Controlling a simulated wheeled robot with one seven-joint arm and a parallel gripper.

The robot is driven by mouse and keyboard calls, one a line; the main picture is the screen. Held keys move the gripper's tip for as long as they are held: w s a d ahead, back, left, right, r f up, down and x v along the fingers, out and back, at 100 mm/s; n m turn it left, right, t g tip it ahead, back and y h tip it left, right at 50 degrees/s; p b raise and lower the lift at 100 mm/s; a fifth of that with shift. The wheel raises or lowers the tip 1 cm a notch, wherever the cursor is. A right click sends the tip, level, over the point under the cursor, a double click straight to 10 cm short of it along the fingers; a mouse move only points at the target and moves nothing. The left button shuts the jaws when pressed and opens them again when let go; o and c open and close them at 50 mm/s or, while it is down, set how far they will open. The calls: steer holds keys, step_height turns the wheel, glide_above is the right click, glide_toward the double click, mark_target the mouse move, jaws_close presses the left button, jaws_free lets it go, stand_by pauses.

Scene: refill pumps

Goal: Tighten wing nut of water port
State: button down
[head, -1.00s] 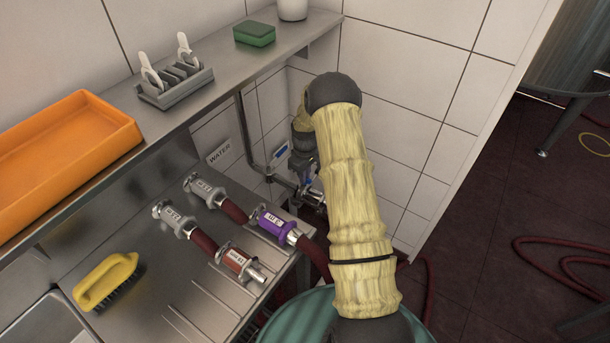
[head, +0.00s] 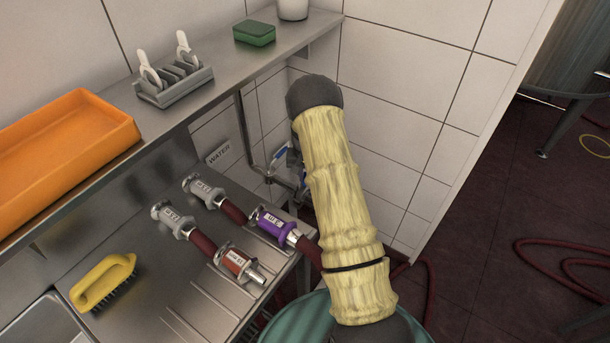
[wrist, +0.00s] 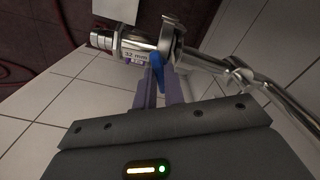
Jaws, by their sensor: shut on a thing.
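In the wrist view, the water port is a shiny metal pipe fitting (wrist: 138,47) marked "32 mm", with a metal clamp (wrist: 171,35) around its joint. A blue wing nut (wrist: 157,65) hangs at the clamp. My gripper (wrist: 157,84), with purple-grey fingers, is shut on it. The dark gripper body hides what lies below. In the head view, my sleeved arm hides the gripper and most of the port. The WATER label (head: 219,153) shows on the wall to the left.
A metal pipe (wrist: 275,98) runs close to the gripper's right. Hoses with a purple coupling (head: 276,225) and a red coupling (head: 236,262) lie on the steel counter. An orange tray (head: 70,150) and a green sponge (head: 254,33) sit on the shelf above.

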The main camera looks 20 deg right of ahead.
steer(key=shift+w+r+m, duration=0.1)
steer(key=shift+m, duration=1.5)
steer(key=c, duration=1.5)
jaws_free()
step_height(320, 180, up, 17)
steer(key=shift+a+r+b, duration=0.1)
steer(key=shift+r+b, duration=0.05)
steer(key=shift+b, duration=0.2)
